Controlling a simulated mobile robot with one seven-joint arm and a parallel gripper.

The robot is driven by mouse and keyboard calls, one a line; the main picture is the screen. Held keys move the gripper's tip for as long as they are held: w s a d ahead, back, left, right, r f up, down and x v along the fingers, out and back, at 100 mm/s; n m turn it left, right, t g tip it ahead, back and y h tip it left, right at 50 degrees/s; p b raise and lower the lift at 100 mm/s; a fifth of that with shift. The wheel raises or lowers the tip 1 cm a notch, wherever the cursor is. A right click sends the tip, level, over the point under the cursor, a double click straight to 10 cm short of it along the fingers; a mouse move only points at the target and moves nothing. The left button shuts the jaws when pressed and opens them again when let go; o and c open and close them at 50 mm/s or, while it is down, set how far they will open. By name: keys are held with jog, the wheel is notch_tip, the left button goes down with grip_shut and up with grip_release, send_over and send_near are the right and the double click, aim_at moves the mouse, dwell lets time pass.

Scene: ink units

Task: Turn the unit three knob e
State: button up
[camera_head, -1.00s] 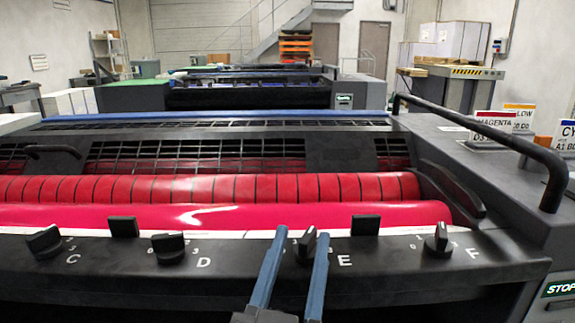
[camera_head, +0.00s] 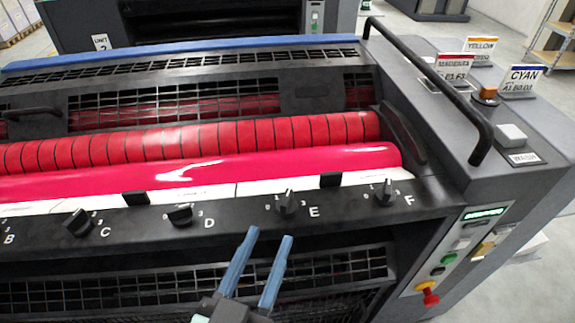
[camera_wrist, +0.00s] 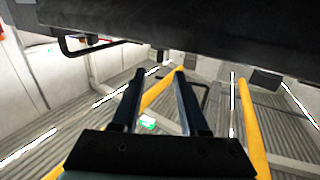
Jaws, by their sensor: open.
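Knob E (camera_head: 287,203) is a small dark knob with a light pointer edge on the black front rail, just left of the letter E. It stands roughly upright between small dial digits. My gripper (camera_head: 270,235), with two blue fingers, is open and empty in front of the rail. Its tips appear below and slightly left of knob E, apart from it. In the wrist view the fingers (camera_wrist: 157,80) point ahead, with no knob visible between them. The machine has magenta rollers (camera_head: 250,170); its own unit number is not visible.
Knobs C (camera_head: 77,222), D (camera_head: 180,215) and F (camera_head: 385,192) share the rail. A curved black handrail (camera_head: 440,90) and a control panel with a red button (camera_head: 428,294) are at right. A dark grille lies below the rail. A unit marked 2 (camera_head: 101,42) stands behind.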

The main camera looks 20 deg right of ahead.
aim_at(290, 190)
jog(key=p+x, duration=0.3)
jog(key=x, duration=0.7)
jog(key=shift+w+d+r, duration=0.15)
jog(key=shift+d, duration=0.1)
jog(key=shift+p+x, duration=0.35)
jog(key=shift+x, duration=0.6)
grip_shut()
